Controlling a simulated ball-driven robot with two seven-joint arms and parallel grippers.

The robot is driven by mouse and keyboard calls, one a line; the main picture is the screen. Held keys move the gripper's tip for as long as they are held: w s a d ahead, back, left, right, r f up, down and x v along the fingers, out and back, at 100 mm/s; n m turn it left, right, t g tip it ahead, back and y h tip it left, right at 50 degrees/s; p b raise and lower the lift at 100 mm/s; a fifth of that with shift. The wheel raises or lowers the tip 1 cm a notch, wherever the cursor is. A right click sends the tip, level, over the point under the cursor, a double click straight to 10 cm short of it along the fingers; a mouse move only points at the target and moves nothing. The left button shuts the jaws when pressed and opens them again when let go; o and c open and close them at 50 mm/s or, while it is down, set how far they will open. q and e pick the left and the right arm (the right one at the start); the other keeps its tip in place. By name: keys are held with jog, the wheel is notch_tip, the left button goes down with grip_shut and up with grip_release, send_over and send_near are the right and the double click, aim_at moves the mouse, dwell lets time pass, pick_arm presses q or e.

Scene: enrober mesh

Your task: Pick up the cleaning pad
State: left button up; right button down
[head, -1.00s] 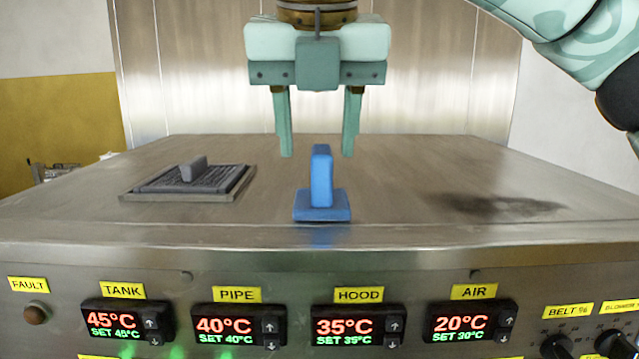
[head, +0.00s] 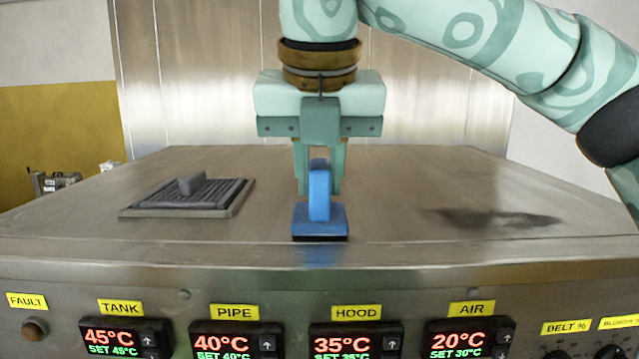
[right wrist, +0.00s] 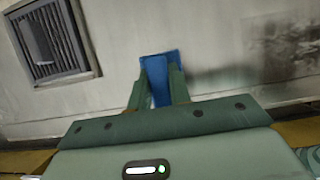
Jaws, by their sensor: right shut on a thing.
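The blue cleaning pad (head: 319,222) has a flat base and an upright handle, and is near the front edge of the steel top. My right gripper (head: 319,185) comes down from above with its fingers closed on the handle, one on each side. In the right wrist view the pad (right wrist: 160,78) shows between the two fingers (right wrist: 157,90). The pad is upright. A dark strip shows under its base, and I cannot tell whether it is clear of the surface. My left gripper is not in view.
A framed dark grille (head: 190,194) with a raised grey handle lies to the left on the steel top (head: 400,190). A dark smear (head: 490,218) marks the right side. The front panel carries temperature displays (head: 237,340) and knobs.

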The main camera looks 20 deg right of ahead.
jog(key=shift+r, duration=0.4)
jog(key=s+d+r+b, duration=0.1)
jog(key=s+d+r, duration=0.1)
jog(key=s+r, duration=1)
jog(key=shift+s+d, duration=0.3)
jog(key=shift+s, duration=0.7)
